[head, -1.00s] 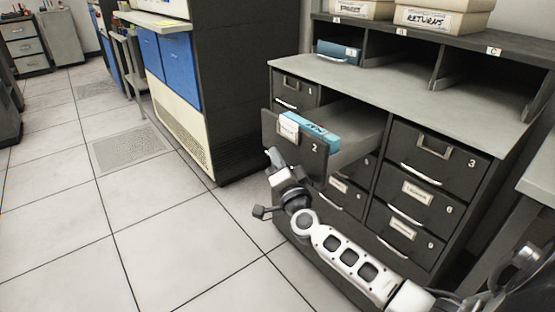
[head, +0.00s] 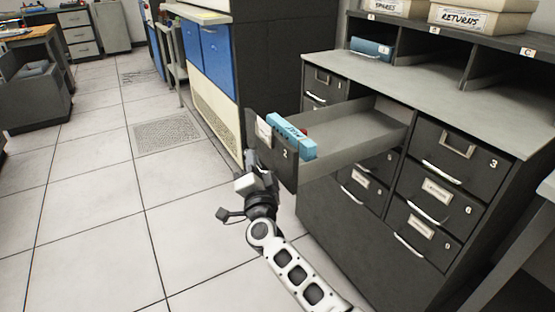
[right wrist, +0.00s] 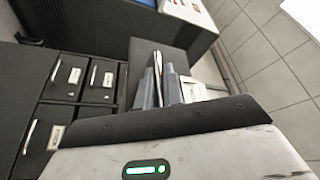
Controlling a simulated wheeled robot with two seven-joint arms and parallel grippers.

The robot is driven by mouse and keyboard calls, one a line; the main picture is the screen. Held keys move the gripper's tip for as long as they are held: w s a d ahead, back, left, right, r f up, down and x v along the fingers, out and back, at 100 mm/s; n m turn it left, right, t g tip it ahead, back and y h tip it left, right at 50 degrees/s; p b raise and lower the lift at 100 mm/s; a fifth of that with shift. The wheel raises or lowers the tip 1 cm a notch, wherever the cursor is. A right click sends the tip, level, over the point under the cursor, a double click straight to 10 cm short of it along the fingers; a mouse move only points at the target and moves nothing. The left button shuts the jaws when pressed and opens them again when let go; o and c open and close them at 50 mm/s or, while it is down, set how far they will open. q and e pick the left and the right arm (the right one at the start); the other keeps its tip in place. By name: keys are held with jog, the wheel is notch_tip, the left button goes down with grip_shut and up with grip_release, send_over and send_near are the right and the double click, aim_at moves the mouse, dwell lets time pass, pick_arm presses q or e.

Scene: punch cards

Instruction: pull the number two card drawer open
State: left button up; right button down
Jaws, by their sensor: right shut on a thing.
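The number two card drawer (head: 284,172) stands far out of the cabinet, and its long grey inside shows. My right gripper (head: 249,163) is at the outer face of the drawer front. In the right wrist view my right gripper (right wrist: 160,88) is shut around a bright bar, the drawer's handle (right wrist: 157,62). The handle is mostly hidden in the head view. My left gripper is not in view.
The cabinet (head: 340,240) holds several other drawers, all shut, including number three (head: 455,150). Cubbies above hold a blue box (head: 371,47), with a RETURNS box (head: 474,17) on top. A blue-and-cream machine (head: 213,85) stands behind the drawer. The floor (head: 100,220) on the left is clear.

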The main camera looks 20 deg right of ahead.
jog(key=shift+a, duration=0.25)
jog(key=c, duration=1.6)
grip_release()
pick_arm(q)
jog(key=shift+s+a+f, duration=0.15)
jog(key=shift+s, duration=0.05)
pick_arm(e)
jog(key=shift+o, duration=0.4)
jog(key=shift+w, duration=0.1)
jog(key=shift+d, duration=0.1)
jog(key=shift+s+f+p, duration=0.1)
jog(key=shift+s+p, duration=0.25)
jog(key=shift+s, duration=0.15)
pick_arm(q)
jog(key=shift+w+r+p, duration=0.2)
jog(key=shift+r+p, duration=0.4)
jog(key=shift+p, duration=0.4)
pick_arm(e)
jog(key=v, duration=0.6)
jog(key=shift+s, duration=0.3)
